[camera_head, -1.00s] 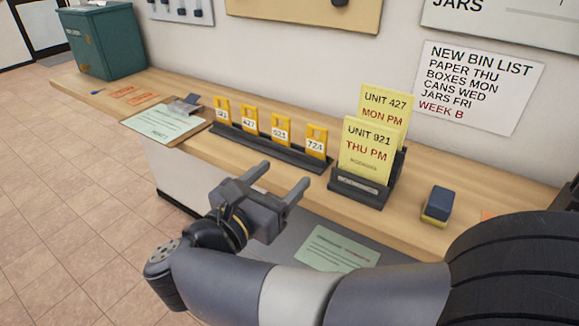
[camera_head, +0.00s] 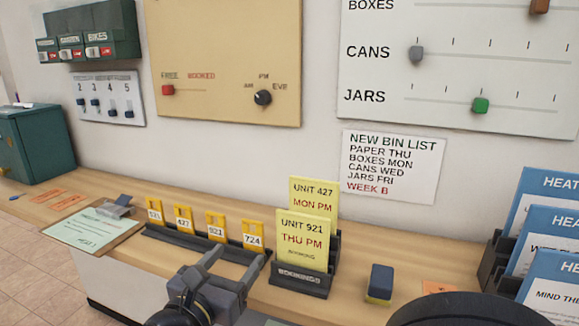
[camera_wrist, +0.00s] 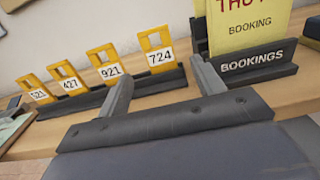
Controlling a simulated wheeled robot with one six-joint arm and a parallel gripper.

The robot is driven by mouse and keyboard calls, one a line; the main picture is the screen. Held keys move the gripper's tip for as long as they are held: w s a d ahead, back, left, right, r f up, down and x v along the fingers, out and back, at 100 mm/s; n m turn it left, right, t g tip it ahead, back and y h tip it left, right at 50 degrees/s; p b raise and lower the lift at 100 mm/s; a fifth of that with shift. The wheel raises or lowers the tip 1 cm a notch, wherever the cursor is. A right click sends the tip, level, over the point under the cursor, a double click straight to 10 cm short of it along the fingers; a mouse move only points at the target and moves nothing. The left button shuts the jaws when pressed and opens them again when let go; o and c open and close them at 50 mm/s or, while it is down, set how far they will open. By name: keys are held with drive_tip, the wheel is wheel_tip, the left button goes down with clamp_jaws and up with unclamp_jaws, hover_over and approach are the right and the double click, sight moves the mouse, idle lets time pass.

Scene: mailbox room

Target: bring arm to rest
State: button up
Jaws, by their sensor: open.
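My gripper (camera_head: 229,269) is open in the head view, in front of the counter's near edge, with nothing between its fingers. In the wrist view my gripper (camera_wrist: 163,88) also shows its two fingers apart and empty. Behind it stand a dark rack of yellow number tags (camera_head: 215,226) and the bookings holder (camera_head: 300,281) with yellow cards for Unit 427 and Unit 921. The wrist view shows the tag 724 (camera_wrist: 158,53) and the bookings holder (camera_wrist: 250,63) close beyond the fingers. Most of my arm is below the head view's lower edge.
The wooden counter (camera_head: 400,242) runs along the wall. On it are a clipboard (camera_head: 95,228), a dark blue and yellow block (camera_head: 380,283), blue leaflets (camera_head: 555,240) at right and a green box (camera_head: 35,145) at far left. Boards with sliders (camera_head: 460,75) hang above.

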sight(252, 235)
drive_tip(key=x, duration=0.3)
drive_tip(key=r+p+x, duration=0.1)
drive_tip(key=x, duration=0.1)
drive_tip(key=shift+w+d, duration=0.1)
drive_tip(key=shift+w, duration=0.05)
drive_tip(key=shift+r+p, duration=0.7)
drive_tip(key=shift+p, duration=0.15)
